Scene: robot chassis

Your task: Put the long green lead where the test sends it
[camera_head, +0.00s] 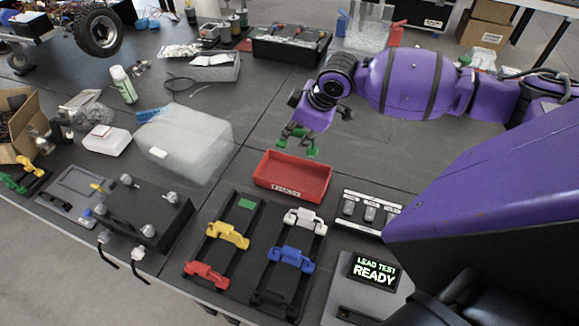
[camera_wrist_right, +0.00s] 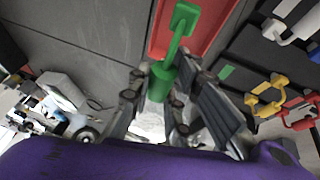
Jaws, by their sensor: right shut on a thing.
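My right gripper (camera_head: 299,128) is shut on a green lead (camera_head: 311,150) and holds it above the far side of a red tray (camera_head: 292,193). In the right wrist view the green lead (camera_wrist_right: 163,82) stands between the fingers (camera_wrist_right: 160,108), with the red tray (camera_wrist_right: 212,22) beyond it. The tray looks empty. The test display (camera_head: 376,271) reads "LEAD TEST READY". A left rack (camera_head: 247,204) bears a green mark, with yellow (camera_head: 228,234) and red (camera_head: 206,274) leads. A right rack (camera_head: 273,297) holds white (camera_head: 304,220) and blue (camera_head: 294,258) leads. My left gripper is not seen.
A translucent bin (camera_head: 185,143) stands left of the tray. A black box with knobs (camera_head: 140,213) is at the front left. A switch panel (camera_head: 366,212) lies right of the tray. Green and yellow parts (camera_head: 25,173) sit at the far left. Table around the tray's far side is clear.

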